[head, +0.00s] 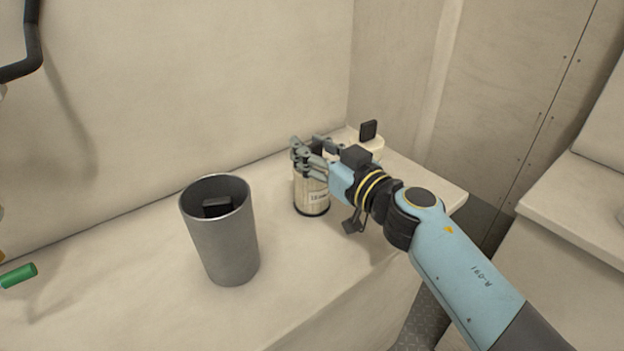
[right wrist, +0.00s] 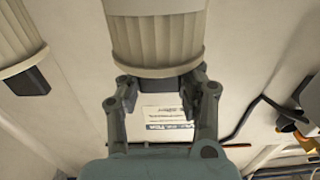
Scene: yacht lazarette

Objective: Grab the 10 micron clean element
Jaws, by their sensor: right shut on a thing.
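A cream, pleated cylindrical element (head: 312,203) stands upright on the bench in the head view, with a small dark-lettered label too small to read for certain. My right gripper (head: 312,158) is at its top, its fingers shut on it. In the right wrist view, the element (right wrist: 155,38) shows above the fingers of my gripper (right wrist: 165,84), with its dark tab between the fingertips. I cannot tell whether its base touches the bench. A second pale element (head: 362,145) with an upright black tab stands behind my wrist, partly hidden. My left gripper is not in view.
A grey open canister (head: 222,250) stands left of the held element, with a dark block (head: 216,206) inside. A green-ended item (head: 18,276) is at the left edge. The bench (head: 120,285) has clear room in front. Its right end drops off to the floor.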

